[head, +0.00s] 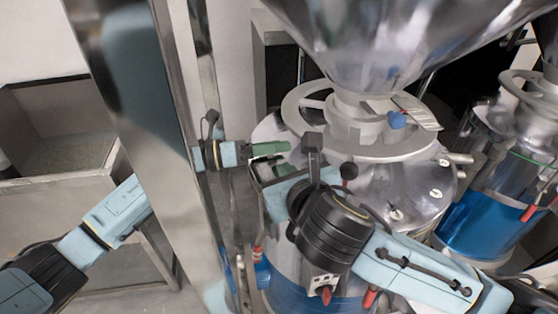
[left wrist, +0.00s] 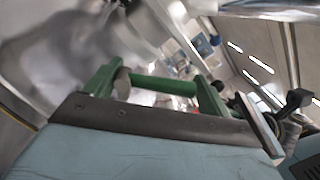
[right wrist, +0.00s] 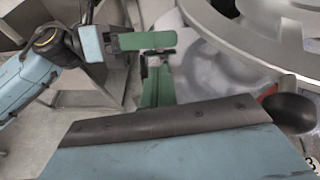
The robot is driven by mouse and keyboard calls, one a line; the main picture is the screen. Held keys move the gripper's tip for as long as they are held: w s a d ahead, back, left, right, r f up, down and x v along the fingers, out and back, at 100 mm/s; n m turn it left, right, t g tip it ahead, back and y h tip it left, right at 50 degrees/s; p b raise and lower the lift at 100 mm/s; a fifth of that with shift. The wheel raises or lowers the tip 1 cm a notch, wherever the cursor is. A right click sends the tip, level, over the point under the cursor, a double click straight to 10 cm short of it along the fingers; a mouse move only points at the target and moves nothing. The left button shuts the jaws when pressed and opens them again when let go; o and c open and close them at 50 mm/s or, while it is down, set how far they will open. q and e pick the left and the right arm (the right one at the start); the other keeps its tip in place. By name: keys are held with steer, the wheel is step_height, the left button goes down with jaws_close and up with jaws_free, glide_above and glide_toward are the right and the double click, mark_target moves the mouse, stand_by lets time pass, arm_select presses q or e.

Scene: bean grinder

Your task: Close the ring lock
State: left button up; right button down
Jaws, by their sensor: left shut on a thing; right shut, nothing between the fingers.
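The pale grey ring (head: 385,152) sits around the neck under the metal hopper. A lever with a black ball knob (head: 349,171) stands at its front edge; a dark ball with a red part (right wrist: 290,113) shows in the right wrist view. I cannot tell the lock's state. My left gripper (head: 270,149) is left of the ring, its green fingers level; what it is shut on is unclear.
The hopper (head: 385,40) rises above the ring. A metal post (head: 165,150) stands left of the machine, near my left arm. A second machine with a blue band (head: 475,225) is at the right. A grey bin (head: 60,130) is at the far left.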

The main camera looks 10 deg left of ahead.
arm_select(q)
steer(key=shift+f, duration=0.15)
arm_select(e)
steer(key=x, duration=0.6)
steer(key=shift+r, duration=0.15)
